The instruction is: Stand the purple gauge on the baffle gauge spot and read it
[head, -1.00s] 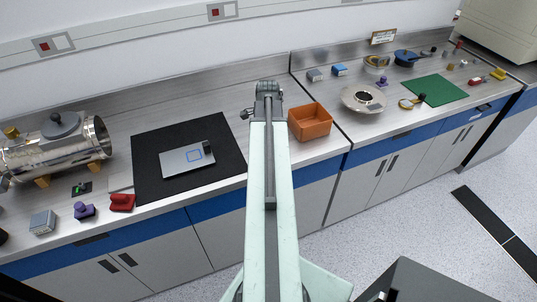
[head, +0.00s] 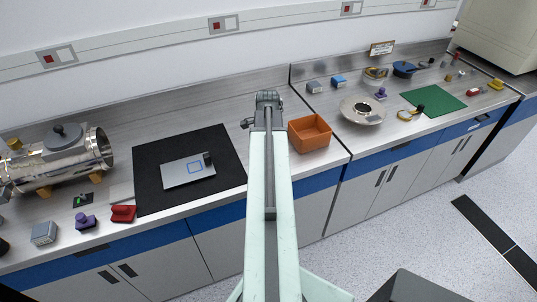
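A small purple block-like piece with a knob (head: 84,222) stands at the front of the left counter, left of a red piece. A second purple piece (head: 381,93) stands on the right counter, near a round metal flange. I cannot tell which is the gauge. A grey plate (head: 180,176) with a blue square outline (head: 195,167) lies on a black mat; a small dark piece is at its upper right corner. I cannot tell whether this outline is the baffle gauge spot. My gripper (head: 268,97) is above the counter between mat and orange bin; its finger opening is too small to tell.
An orange bin (head: 310,133) stands right of my arm. A shiny cylinder vessel (head: 70,163) fills the far left. A red piece (head: 123,213) and grey box (head: 44,233) sit near the front edge. A round flange (head: 362,111) and green mat (head: 434,99) are at right.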

